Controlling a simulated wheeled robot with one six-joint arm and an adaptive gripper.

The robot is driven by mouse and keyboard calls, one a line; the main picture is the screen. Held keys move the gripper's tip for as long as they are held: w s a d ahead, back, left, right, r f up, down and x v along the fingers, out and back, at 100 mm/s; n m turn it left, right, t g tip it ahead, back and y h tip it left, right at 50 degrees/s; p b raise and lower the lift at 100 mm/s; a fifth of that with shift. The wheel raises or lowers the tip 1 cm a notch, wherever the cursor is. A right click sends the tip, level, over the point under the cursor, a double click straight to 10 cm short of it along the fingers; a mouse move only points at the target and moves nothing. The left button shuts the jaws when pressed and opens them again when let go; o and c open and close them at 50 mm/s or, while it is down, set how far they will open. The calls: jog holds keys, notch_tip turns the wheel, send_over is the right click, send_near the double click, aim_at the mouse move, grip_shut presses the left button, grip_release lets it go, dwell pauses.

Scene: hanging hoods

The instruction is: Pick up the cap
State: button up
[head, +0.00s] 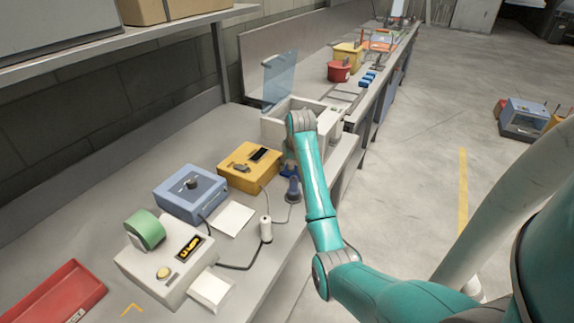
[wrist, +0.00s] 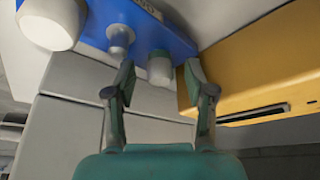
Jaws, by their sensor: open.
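In the wrist view, a small pale cylinder with a greenish-grey upper part (wrist: 160,68), which looks like the cap, stands by the edge of a blue holder (wrist: 185,45). My gripper (wrist: 159,70) is open, with one finger on either side of the cap in the picture. I cannot tell whether the fingertips touch it or how far off it is. In the head view, my gripper is mostly hidden behind my teal arm, near the bench edge beside the yellow box (head: 250,167). The cap cannot be made out there.
A grey knob-like piece (wrist: 120,38) and a larger white cylinder (wrist: 50,22) are close to the left of the cap. The yellow box also shows close on the right in the wrist view (wrist: 270,70). A white open bin (head: 272,130) stands behind; a blue box (head: 190,190) stands left.

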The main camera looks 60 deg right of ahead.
jog(key=c, duration=0.8)
